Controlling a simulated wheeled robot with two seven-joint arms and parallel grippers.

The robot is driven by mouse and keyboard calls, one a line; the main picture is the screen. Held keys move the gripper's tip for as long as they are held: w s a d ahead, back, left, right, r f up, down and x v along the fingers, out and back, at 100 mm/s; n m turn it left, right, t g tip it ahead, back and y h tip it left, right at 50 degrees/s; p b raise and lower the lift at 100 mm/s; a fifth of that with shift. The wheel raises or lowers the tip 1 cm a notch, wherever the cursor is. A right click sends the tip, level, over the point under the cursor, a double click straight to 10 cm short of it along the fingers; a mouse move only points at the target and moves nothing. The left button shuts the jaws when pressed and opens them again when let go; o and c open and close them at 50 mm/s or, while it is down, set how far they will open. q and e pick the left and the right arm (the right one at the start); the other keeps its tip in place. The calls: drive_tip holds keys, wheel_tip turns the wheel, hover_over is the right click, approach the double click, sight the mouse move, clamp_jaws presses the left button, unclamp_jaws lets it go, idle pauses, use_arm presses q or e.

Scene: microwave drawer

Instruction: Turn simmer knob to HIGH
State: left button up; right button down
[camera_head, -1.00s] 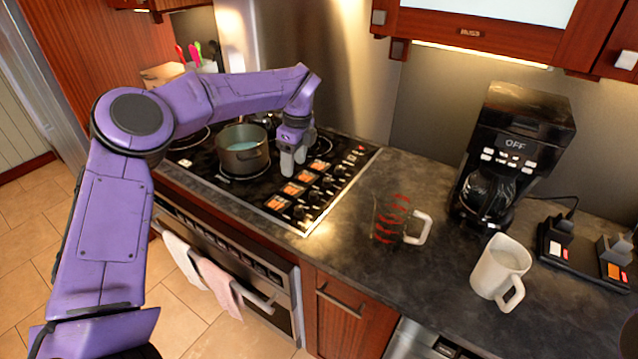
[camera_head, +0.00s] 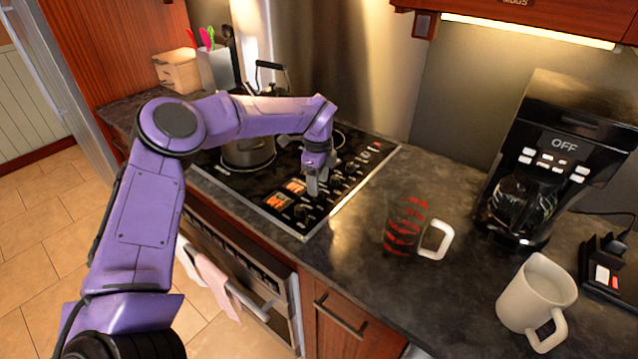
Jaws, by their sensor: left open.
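The black stovetop (camera_head: 332,215) has a column of black knobs along its right side, beside small orange-lit labels (camera_head: 277,201). One knob (camera_head: 302,211) shows clearly near the front. My left gripper (camera_head: 317,188) is over the knob area, pointing down, with its grey fingers open. It hides part of the knobs and labels behind it. I cannot tell whether the fingers touch a knob, nor which knob is the simmer one. My right gripper is not in view.
A metal pot (camera_head: 248,152) stands on the stove behind my left arm. A red-marked measuring cup (camera_head: 405,228), a white mug (camera_head: 537,295) and a coffee maker (camera_head: 545,160) reading OFF stand on the counter to the right. Towels (camera_head: 215,285) hang from the oven handle.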

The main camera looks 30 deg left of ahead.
use_arm(q)
wheel_tip(320, 180, down, 2)
drive_tip(key=shift+f, duration=0.1)
drive_tip(key=shift+w+d+f, duration=0.1)
drive_tip(key=shift+f, duration=0.2)
clamp_jaws()
